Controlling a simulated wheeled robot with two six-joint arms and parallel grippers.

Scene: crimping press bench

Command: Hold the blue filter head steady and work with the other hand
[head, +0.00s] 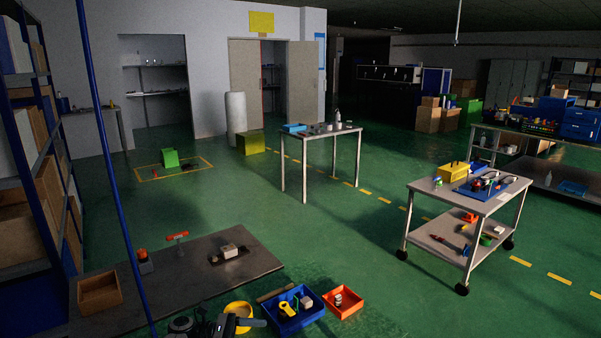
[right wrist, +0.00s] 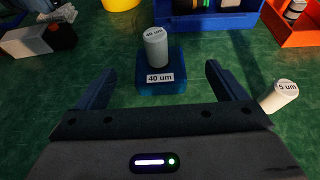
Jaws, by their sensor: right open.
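In the right wrist view, a blue filter head (right wrist: 161,88) stands on the green surface with a "40 um" label on its front. A grey-white cylinder (right wrist: 156,50), also marked "40 um", stands upright on it. My right gripper (right wrist: 162,85) is open. Its fingers are spread on either side in the picture, apart from the blue block. A second pale cylinder (right wrist: 281,96) marked "5 um" stands right of the right finger.
Behind are a yellow bowl (head: 241,306), a blue bin (head: 298,321) with parts and an orange bin (head: 350,309). A white and black object (right wrist: 30,42) lies left in the wrist view. A trolley (head: 450,196) stands right. Green floor between is clear.

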